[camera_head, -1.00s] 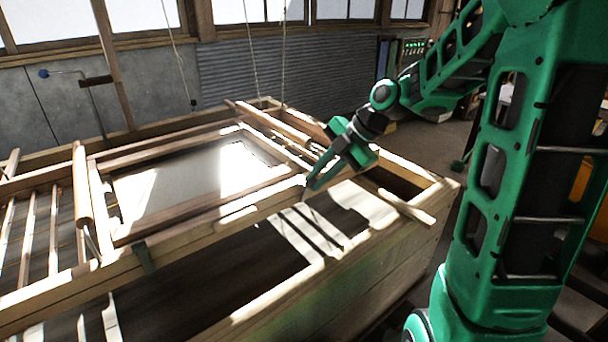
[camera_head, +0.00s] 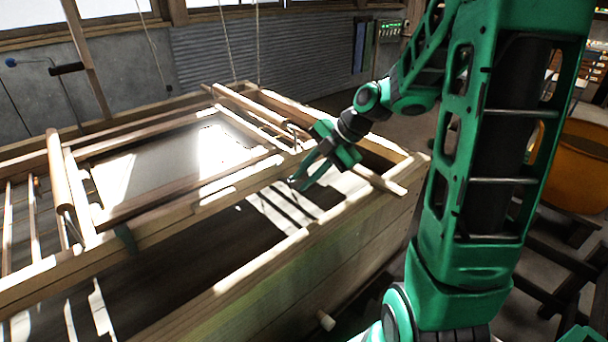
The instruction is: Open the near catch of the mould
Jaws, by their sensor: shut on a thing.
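The mould (camera_head: 195,205) is a pale wooden frame with a light sheet inside, lying above a large wooden vat (camera_head: 265,275). My gripper (camera_head: 297,184) is at the right part of the mould's near rail, pointing down and left. Its fingertips are just outside the rail, over the vat's opening. The fingers are close together on a small thing, which I take to be the near catch; the fingers hide it, and its position cannot be made out. A dark green strap-like piece (camera_head: 125,237) sits on the same rail farther left.
Cords (camera_head: 228,45) hang down towards the mould. A short wooden bar (camera_head: 380,180) crosses the vat's right end, near my gripper. An orange tub (camera_head: 580,165) stands at the right. The vat's opening below the gripper is clear.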

